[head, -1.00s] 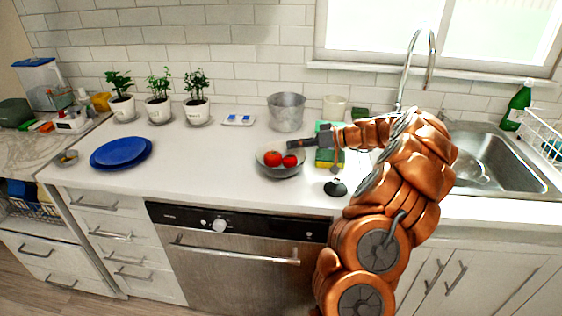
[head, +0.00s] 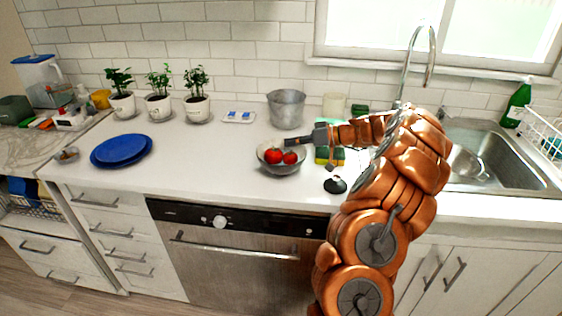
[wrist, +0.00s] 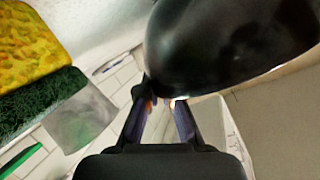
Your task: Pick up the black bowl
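In the wrist view, the black bowl (wrist: 235,45) fills the upper right, very close to the fingers. My gripper (head: 289,143) reaches in from the right, its tip at the bowl's back rim. In the wrist view, my gripper (wrist: 162,102) shows a gap between its two fingers, with the tips at the bowl's lower edge. I cannot tell whether they touch the bowl.
A yellow and green sponge (wrist: 35,45) lies close by. A small black object (head: 335,185) is right of the bowl. A metal pot (head: 286,108) stands behind it, and blue plates (head: 121,150) lie left. The counter between plates and bowl is clear. The sink (head: 490,150) is right.

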